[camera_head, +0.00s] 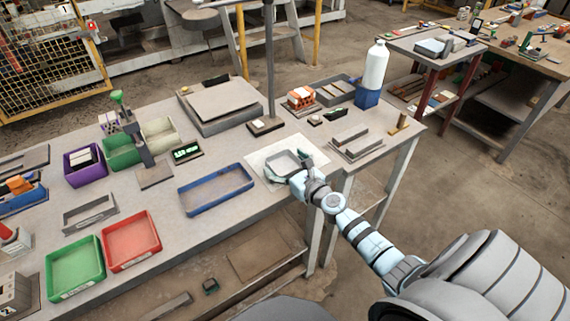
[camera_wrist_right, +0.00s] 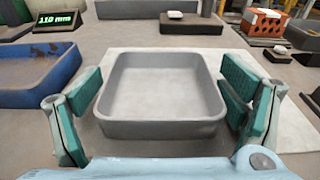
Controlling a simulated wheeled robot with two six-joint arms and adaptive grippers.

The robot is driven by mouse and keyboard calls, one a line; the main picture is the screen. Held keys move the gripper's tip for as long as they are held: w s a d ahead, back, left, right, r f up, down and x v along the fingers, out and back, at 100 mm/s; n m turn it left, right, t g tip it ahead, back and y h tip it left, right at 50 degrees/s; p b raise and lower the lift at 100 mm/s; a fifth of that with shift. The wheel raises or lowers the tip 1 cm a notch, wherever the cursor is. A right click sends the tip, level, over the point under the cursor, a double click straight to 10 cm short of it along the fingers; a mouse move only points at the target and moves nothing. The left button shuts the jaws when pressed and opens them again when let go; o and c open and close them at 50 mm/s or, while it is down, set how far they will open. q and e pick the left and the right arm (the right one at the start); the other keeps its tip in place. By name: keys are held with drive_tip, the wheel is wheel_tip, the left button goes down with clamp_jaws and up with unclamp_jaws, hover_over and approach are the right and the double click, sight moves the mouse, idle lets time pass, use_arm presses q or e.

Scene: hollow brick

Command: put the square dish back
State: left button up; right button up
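The square dish (camera_head: 281,162) is grey, shallow and empty. It sits upright on a white sheet (camera_head: 262,156) near the front edge of the workbench. The dish (camera_wrist_right: 162,127) fills the middle of the right wrist view. My right gripper (camera_head: 291,168) is low at the dish, with its teal-padded fingers spread on either side of it. In the right wrist view, the fingers of the right gripper (camera_wrist_right: 162,100) stand close to the left and right walls; I cannot tell whether they touch. My left gripper is not in view.
A blue tray (camera_head: 216,189) lies left of the sheet, and grey bars (camera_head: 356,145) lie to its right. A post on a dark base (camera_head: 265,126) and a display reading 110 mm (camera_wrist_right: 45,25) stand behind. An orange brick (camera_head: 300,97) stands farther back.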

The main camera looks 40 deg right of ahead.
drive_tip(key=shift+r, duration=0.1)
drive_tip(key=shift+r+p, duration=0.3)
drive_tip(key=shift+p, duration=0.1)
drive_tip(key=s+r, duration=0.1)
drive_tip(key=s, duration=1.1)
drive_tip(key=shift+a+r, duration=0.2)
drive_tip(key=shift+r, duration=0.05)
drive_tip(key=shift+w+f, duration=0.1)
